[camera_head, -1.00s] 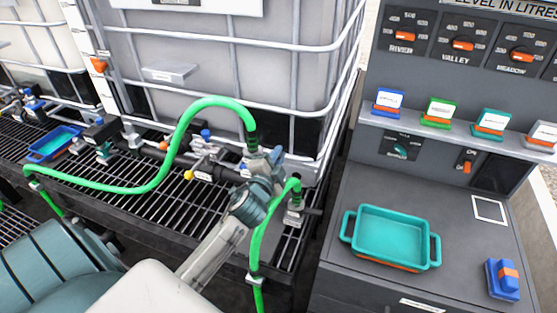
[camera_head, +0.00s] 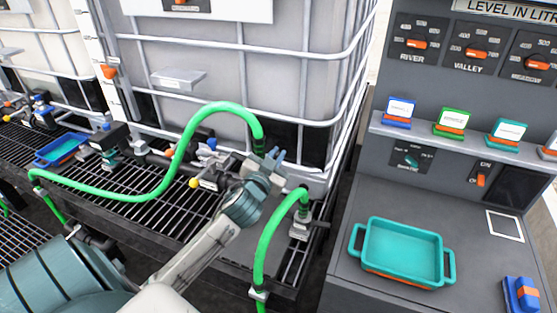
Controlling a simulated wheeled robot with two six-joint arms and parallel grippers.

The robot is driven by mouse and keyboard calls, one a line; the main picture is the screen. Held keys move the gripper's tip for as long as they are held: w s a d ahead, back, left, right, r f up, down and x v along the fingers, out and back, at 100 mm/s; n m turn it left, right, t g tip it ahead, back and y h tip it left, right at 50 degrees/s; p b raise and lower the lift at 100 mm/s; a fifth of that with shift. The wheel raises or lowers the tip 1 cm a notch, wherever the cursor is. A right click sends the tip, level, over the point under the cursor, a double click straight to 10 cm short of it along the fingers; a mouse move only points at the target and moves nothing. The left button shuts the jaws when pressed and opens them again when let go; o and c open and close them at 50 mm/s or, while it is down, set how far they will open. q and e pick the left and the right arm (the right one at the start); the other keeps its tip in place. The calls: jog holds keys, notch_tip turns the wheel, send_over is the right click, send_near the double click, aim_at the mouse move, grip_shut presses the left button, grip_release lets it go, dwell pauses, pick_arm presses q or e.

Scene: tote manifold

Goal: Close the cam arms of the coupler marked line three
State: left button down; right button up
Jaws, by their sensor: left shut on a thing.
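My left gripper (camera_head: 272,160) is at the coupler (camera_head: 258,146) on the upper end of the arched green hose (camera_head: 204,108), in front of the big caged tank. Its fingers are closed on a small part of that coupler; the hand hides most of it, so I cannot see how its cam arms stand. A second coupler (camera_head: 301,224) sits to the right and nearer, at the end of another green hose (camera_head: 268,238), with a dark lever sticking out to the right. I cannot read a line three mark on either. My right gripper is out of view.
The caged tank (camera_head: 225,65) stands close behind the hand, above a dark grating (camera_head: 120,208). A pipe with a yellow-handled valve (camera_head: 196,183) is just left of the hand. At right, a grey console bears a teal tray (camera_head: 403,252) and a blue block (camera_head: 521,294).

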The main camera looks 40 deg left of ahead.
pick_arm(q)
jog(key=shift+n, duration=0.3)
jog(key=c, duration=1.5)
grip_release()
jog(key=shift+a, duration=0.1)
